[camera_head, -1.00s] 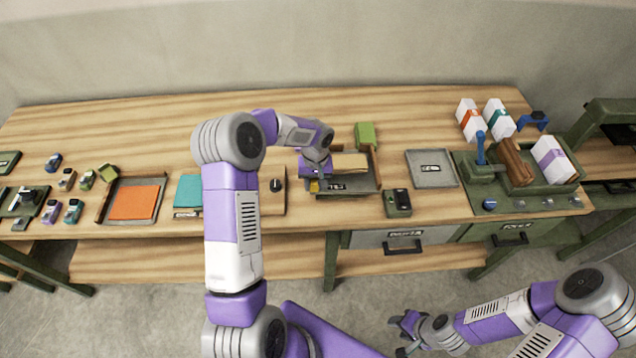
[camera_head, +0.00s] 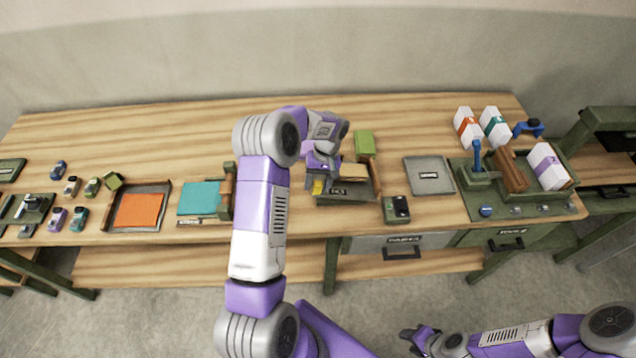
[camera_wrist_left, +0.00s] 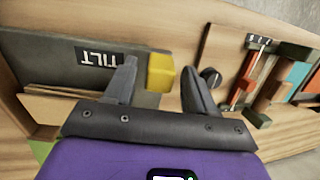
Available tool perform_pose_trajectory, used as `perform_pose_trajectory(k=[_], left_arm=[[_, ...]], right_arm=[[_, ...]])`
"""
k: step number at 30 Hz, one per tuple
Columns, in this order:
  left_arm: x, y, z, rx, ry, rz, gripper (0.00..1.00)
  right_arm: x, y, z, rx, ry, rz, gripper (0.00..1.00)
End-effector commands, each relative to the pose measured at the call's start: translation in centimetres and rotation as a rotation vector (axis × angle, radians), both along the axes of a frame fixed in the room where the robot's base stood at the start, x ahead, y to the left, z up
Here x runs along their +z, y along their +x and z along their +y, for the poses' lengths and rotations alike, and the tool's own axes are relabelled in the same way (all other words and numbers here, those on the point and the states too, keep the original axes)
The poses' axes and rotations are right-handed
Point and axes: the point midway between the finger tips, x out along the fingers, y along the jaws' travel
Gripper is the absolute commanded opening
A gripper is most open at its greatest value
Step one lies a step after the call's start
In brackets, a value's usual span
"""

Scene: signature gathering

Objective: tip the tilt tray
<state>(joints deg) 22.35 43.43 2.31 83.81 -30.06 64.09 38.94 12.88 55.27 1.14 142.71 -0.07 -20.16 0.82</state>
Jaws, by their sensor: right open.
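The tilt tray (camera_head: 362,195) is a dark grey tray near the front middle of the table, with a tan stack (camera_head: 353,172) in it. In the left wrist view the tray (camera_wrist_left: 50,70) shows a "TILT" label, upside down. A yellow tab (camera_wrist_left: 160,72) sits at its side. My left gripper (camera_head: 318,180) is over the tray's left end. In the wrist view my left gripper (camera_wrist_left: 158,88) has its fingers apart, with the yellow tab showing between them; I cannot tell whether they touch it. My right gripper (camera_head: 412,342) is open and empty, low in front of the table.
A green block (camera_head: 364,144) stands behind the tray. A dark green device (camera_head: 396,209) and a flat grey tray (camera_head: 429,175) lie to its right. A dark knob (camera_wrist_left: 211,77) is near my left fingers. A teal pad (camera_head: 200,197) and an orange pad (camera_head: 138,210) lie left.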

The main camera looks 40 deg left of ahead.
Motion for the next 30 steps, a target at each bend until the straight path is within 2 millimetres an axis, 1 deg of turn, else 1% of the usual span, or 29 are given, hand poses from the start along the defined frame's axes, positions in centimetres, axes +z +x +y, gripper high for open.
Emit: perform_pose_trajectory(k=[4,7,15,19,24,30], left_arm=[[0.0,0.0,-0.1,0.0,-0.001,0.002,0.55],[0.8,0.3,-0.1,0.001,0.0,-0.001,0.55],[5.1,1.5,-0.2,0.001,0.001,-0.004,0.55],[6.6,1.9,-0.2,0.0,0.0,-0.001,0.55],[7.3,2.0,-0.2,0.0,-0.001,-0.001,0.55],[7.3,2.0,-0.2,0.0,-0.001,0.001,0.55]], right_arm=[[0.0,0.0,0.0,0.0,0.0,0.0,0.43],[-0.1,0.0,0.0,0.0,0.0,0.0,0.43],[-0.5,0.0,0.0,0.0,0.0,0.0,0.43],[-0.6,0.0,0.0,0.0,0.0,0.0,0.43],[-0.6,0.0,0.0,0.0,0.0,0.0,0.43],[-0.6,0.0,0.0,0.0,0.0,0.0,0.43]])
